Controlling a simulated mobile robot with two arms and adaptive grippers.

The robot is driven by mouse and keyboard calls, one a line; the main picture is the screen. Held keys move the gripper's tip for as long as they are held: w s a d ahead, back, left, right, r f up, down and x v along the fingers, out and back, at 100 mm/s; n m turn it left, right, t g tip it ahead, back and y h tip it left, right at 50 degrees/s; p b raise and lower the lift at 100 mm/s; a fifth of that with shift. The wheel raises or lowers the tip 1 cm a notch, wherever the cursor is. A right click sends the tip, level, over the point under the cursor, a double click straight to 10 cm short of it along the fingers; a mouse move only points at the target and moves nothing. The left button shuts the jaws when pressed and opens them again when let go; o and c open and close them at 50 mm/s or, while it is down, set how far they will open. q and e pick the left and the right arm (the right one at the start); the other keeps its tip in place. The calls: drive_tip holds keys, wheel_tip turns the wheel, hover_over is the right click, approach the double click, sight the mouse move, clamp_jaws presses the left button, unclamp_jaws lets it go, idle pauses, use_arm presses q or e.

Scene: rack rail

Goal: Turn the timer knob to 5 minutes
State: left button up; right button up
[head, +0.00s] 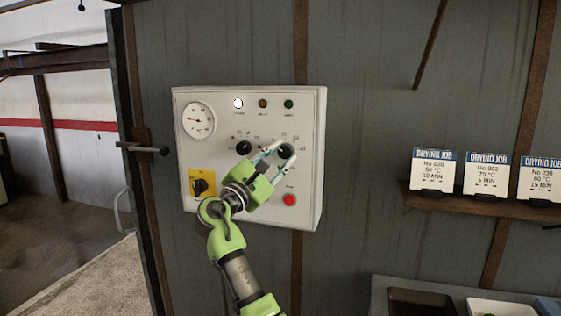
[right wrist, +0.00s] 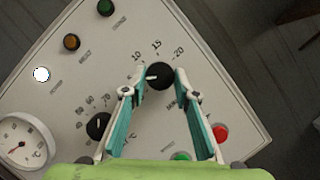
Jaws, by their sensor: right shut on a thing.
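The timer knob (head: 286,151) is the black right-hand knob on the white control panel (head: 312,115). In the right wrist view the knob (right wrist: 160,76) sits in a scale where 10, 15 and 20 are readable. Its white mark points left in that view, just below the 10; the scale there is hidden by a finger. My right gripper (head: 284,152) is shut on the timer knob, one fingertip on each side. My left gripper is not in view.
Left of the timer is a black temperature knob (head: 243,148). A red button (head: 290,200) lies below the timer. A yellow-plated switch (head: 202,183), a gauge (head: 198,120) and a lit white lamp (head: 238,103) share the panel. Job cards (head: 433,168) stand on a shelf at right.

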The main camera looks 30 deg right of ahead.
idle(0.4)
drive_tip(key=o, duration=1.1)
drive_tip(key=v, duration=1.2)
